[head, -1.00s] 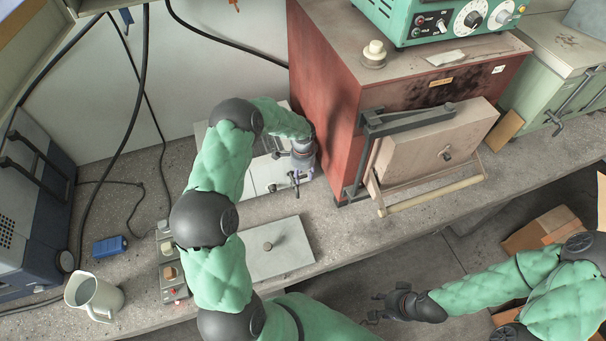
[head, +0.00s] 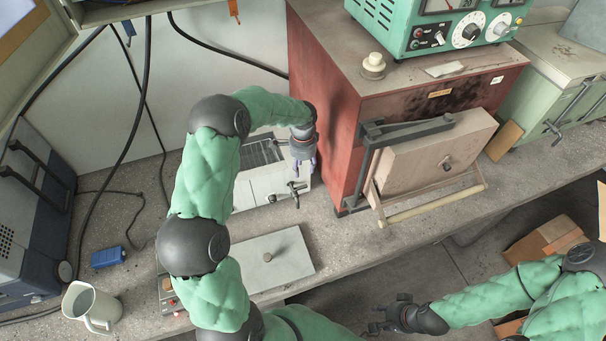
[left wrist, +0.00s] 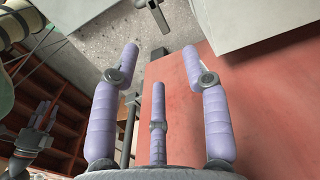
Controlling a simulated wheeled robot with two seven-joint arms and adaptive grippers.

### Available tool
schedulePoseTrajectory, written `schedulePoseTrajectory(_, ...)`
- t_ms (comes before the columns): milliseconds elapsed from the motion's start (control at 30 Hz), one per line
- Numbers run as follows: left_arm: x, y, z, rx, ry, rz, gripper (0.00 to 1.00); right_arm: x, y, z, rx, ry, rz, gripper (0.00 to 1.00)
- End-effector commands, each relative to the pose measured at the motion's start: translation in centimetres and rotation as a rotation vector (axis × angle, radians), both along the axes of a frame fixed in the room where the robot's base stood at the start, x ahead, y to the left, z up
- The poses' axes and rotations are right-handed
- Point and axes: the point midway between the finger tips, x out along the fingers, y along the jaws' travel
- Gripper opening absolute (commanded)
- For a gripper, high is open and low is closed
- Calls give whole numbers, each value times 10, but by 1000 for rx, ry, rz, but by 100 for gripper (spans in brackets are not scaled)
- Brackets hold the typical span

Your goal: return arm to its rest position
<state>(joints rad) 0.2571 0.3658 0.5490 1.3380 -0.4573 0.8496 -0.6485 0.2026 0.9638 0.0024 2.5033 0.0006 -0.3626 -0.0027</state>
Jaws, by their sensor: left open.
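My left arm, in padded green sleeves, reaches up over the bench in the head view and bends to the right. My left gripper (head: 301,165) is beside the red furnace's left side, above a white box-shaped device. In the left wrist view its lilac fingers (left wrist: 160,75) are spread with nothing between them, and the red furnace wall (left wrist: 270,110) is behind them. My right gripper (head: 378,322) is low at the bottom right, in front of the bench; its fingers are dark and too small to read.
Cables hang at the left.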

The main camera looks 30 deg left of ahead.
Motion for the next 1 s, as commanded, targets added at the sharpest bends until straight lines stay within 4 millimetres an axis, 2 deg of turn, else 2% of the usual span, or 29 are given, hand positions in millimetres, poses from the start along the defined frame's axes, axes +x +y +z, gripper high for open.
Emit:
schedulePoseTrajectory(200, 0, -1, 13, -1, 1, -1, 46, 0, 0, 0, 0, 0, 0, 40)
schedulePoseTrajectory(733, -1, -1, 12, -2, 2, 0, 46, 0, 0, 0, 0, 0, 0, 40)
schedulePoseTrajectory(867, -6, -12, -4, -26, 5, 18, 46, 0, 0, 0, 0, 0, 0, 40)
schedulePoseTrajectory(1000, -21, -41, -40, -90, 11, 79, 46, 0, 0, 0, 0, 0, 0, 40)
